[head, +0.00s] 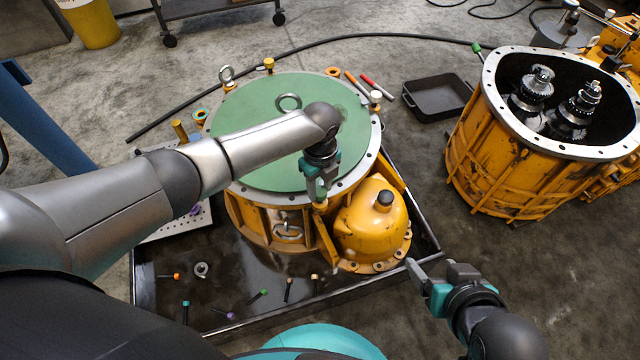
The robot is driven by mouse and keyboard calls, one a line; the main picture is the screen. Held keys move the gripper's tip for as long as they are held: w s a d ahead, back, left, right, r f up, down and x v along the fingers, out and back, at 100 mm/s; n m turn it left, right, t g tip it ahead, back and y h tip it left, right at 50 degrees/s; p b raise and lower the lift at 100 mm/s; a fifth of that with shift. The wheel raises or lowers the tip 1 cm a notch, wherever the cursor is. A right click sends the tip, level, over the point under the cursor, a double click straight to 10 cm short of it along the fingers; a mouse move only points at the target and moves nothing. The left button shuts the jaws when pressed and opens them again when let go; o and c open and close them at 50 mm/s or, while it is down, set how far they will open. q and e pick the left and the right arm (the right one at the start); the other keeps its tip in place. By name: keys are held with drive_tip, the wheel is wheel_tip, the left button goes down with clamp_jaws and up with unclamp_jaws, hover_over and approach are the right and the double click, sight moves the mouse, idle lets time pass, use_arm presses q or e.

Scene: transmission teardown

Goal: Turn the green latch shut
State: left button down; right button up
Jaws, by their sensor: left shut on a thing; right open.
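I cannot clearly pick out the green latch; teal fingers cover the spot where my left gripper works. My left gripper (319,196) points down at the front right rim of the yellow housing (258,217) with the flat green lid (262,165). It is shut on a small brass-coloured part (321,206) at that rim, mostly hidden by the fingers. A yellow domed cover (370,224) stands just right of it. My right gripper (428,276) is open and empty, to the right of the domed cover, apart from it.
A black drip tray (228,300) with several small bolts lies under the housing. A second open yellow housing (515,185) with gear shafts stands at right. A black pan (437,99) sits behind. A black hose (400,36) with a green end (476,48) crosses the floor.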

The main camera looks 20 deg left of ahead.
use_arm(q)
drive_tip(key=shift+r+n+p, duration=0.1)
drive_tip(key=shift+n+p, duration=0.7)
drive_tip(key=shift+n, duration=0.1)
use_arm(e)
drive_tip(key=s+d+r+g+h, duration=0.1)
drive_tip(key=s+d+g, duration=0.2)
drive_tip(key=d, duration=0.1)
use_arm(q)
drive_tip(key=shift+n+p, duration=0.35)
drive_tip(key=shift+n, duration=0.15)
drive_tip(key=shift+n+p, duration=0.8)
drive_tip(key=shift+n, duration=0.5)
use_arm(e)
drive_tip(key=shift+g, duration=0.3)
drive_tip(key=shift+a+f, duration=0.2)
drive_tip(key=shift+f, duration=1.15)
drive_tip(key=shift+a+f, duration=0.15)
drive_tip(key=shift+f, duration=1.2)
use_arm(q)
drive_tip(key=shift+c, duration=2.2)
unclamp_jaws()
